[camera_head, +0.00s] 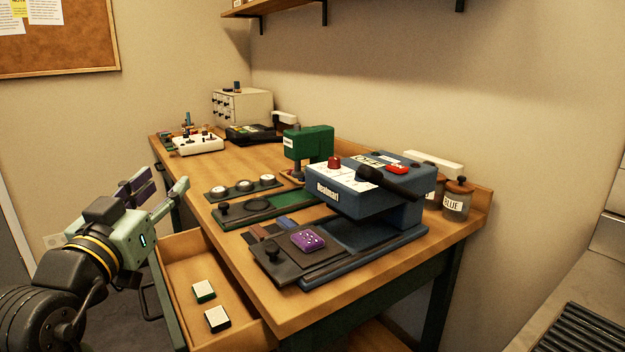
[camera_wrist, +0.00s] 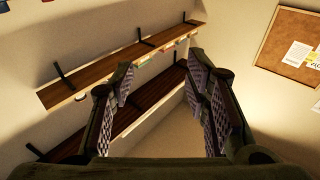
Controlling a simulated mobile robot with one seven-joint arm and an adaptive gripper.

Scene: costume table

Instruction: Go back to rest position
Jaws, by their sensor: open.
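My gripper (camera_head: 160,197) is at the left in the head view, beside the table's left edge and above the open drawer's left side. Its fingers are apart with nothing between them. In the wrist view the open fingers (camera_wrist: 166,95) point toward the wall shelves and the corkboard, and the space between them is empty.
The wooden table (camera_head: 310,305) holds a blue heat press (camera_head: 362,190) with a purple patch (camera_head: 308,240) on its base. The drawer (camera_head: 178,266) is open and holds two small blocks (camera_head: 204,291). A green machine (camera_head: 308,145) and jars (camera_head: 457,200) stand further back.

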